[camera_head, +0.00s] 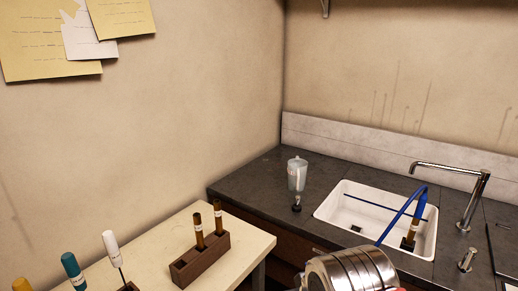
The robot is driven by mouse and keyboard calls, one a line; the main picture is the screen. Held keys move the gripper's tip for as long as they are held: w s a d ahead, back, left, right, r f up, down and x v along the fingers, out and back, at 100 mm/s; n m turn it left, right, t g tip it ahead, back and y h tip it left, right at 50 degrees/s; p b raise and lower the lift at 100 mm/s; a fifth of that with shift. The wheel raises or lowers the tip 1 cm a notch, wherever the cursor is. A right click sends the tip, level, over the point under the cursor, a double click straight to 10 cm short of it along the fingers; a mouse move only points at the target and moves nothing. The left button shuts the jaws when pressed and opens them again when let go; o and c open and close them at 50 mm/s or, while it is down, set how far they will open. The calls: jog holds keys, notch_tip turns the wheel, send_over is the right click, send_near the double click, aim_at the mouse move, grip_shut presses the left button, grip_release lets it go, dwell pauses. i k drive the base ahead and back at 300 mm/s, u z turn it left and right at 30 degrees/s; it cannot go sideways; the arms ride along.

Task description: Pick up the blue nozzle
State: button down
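A bright blue curved tube (407,205), the only thing that looks like the blue nozzle, arches over the right part of the white sink (325,214). One end drops to a brown, pale-labelled upright piece (412,232) in the sink. The other end slants down to the left, towards the sink's front rim. I cannot tell whether the tube is joined to the brown piece. A silver ribbed rounded body at the bottom edge, which looks like part of my arm, is just in front of the sink. My gripper's fingers are not visible.
A metal faucet (477,195) stands right of the sink. A thin dark blue rod (370,204) crosses the basin. A clear cup (297,175) stands on the dark counter (250,182). A brown block (198,262) with two brown vials stands on the pale table (150,248).

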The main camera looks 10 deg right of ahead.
aim_at(422, 202)
jog(key=z, duration=1.45)
jog(key=k, duration=0.6)
jog(key=z, duration=0.1)
jog(key=i, duration=0.7)
jog(key=u, duration=0.45)
jog(key=i, duration=0.6)
jog(key=u, duration=0.45)
